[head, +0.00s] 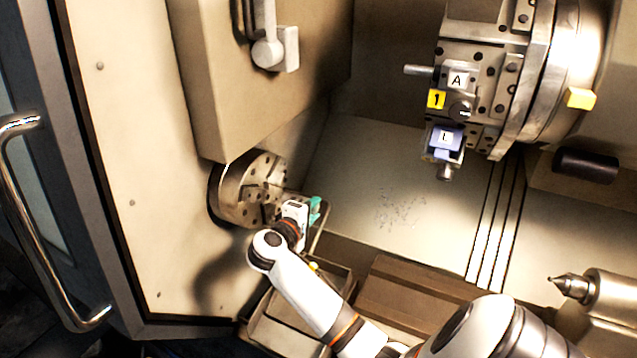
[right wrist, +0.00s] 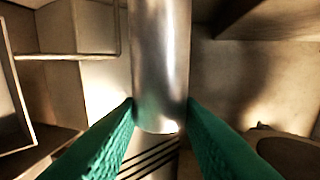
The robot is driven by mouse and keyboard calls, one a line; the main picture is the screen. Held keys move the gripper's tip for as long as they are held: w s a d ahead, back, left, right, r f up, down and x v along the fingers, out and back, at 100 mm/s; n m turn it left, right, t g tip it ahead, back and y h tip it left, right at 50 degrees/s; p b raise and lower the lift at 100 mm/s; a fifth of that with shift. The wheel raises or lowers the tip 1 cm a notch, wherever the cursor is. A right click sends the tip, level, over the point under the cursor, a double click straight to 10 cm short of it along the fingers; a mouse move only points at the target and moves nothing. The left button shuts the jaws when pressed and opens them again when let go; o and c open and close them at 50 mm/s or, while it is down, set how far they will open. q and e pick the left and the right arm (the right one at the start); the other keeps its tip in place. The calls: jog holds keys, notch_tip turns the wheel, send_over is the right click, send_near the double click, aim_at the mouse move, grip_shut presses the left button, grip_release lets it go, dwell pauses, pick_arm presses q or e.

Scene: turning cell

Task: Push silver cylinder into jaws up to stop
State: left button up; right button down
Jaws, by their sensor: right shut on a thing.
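The silver cylinder (right wrist: 161,60) shows large in the right wrist view, running from the top edge to a rounded-looking end between the teal fingers. My right gripper (right wrist: 161,112) is shut on it, one finger on each side. In the head view my right gripper (head: 315,209) is just right of the round chuck with its jaws (head: 254,190), close in front of its face. There the cylinder cannot be made out clearly. How deep the cylinder sits in the jaws, and whether it touches the stop, is hidden. My left gripper is not in view.
A tool turret (head: 475,95) with labelled holders hangs at the upper right. A pointed tailstock centre (head: 570,285) is at the lower right. A tray (head: 285,325) lies below my right arm. The open door with its handle (head: 35,220) is at the left. The middle floor is free.

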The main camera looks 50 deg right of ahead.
jog(key=w+a+b, duration=0.2)
jog(key=w+b, duration=0.1)
jog(key=w, duration=0.3)
jog(key=shift+w+b, duration=0.3)
jog(key=shift+b, duration=0.05)
jog(key=shift+w+f, duration=0.1)
jog(key=shift+w, duration=0.15)
dwell(1.0)
jog(key=shift+f, duration=0.1)
jog(key=c, duration=0.8)
grip_release()
jog(key=shift+a, duration=0.1)
jog(key=shift+c, duration=0.2)
jog(key=shift+s, duration=0.1)
